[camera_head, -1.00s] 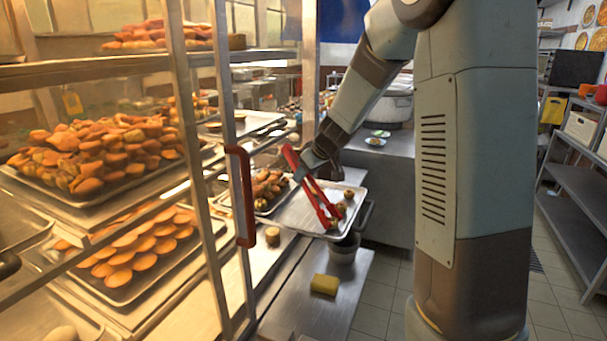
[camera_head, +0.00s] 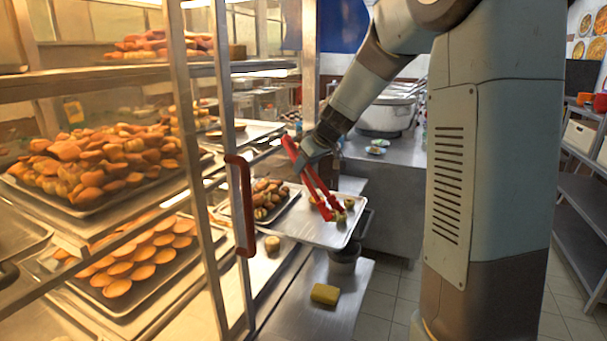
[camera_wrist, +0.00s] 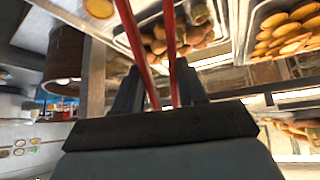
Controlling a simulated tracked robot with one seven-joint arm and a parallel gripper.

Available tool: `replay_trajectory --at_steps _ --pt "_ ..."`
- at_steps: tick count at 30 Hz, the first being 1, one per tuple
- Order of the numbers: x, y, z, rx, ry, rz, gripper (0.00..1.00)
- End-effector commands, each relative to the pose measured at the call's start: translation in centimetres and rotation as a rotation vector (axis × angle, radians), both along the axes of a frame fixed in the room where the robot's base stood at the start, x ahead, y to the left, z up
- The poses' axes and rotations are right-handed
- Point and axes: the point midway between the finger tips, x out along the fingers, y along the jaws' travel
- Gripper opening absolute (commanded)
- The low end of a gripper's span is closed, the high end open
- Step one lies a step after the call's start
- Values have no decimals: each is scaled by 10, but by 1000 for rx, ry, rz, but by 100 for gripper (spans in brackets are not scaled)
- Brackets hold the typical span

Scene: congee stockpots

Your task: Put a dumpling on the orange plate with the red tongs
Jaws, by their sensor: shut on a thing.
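My gripper (camera_head: 316,150) is shut on the red tongs (camera_head: 316,184) near their upper end. The tongs slant down to the right, and their tips are just over a metal tray (camera_head: 300,230). A few small dumplings (camera_head: 341,218) sit on the tray near the tips. I cannot tell whether the tips grip one. In the wrist view, the two red tong arms (camera_wrist: 172,45) run up from between the dark fingers, and their tips are out of frame. I cannot make out an orange plate for certain; small plates (camera_head: 376,150) with food stand on the back counter.
A dark tray of pastries (camera_head: 265,203) lies left of the metal tray. A glass-and-metal display rack with a red handle (camera_head: 241,205) stands close on the left. A yellow sponge (camera_head: 325,293) lies on the lower bench. A large pot (camera_head: 385,112) stands on the back counter.

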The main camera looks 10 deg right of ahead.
Motion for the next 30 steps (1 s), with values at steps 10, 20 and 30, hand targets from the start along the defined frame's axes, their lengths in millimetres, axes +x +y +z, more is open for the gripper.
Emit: replay_trajectory --at_steps 10,20,30 --pt "0 0 35 0 -2 0 0" --pt "0 0 61 -1 0 1 0" --pt "0 1 63 0 0 0 0"
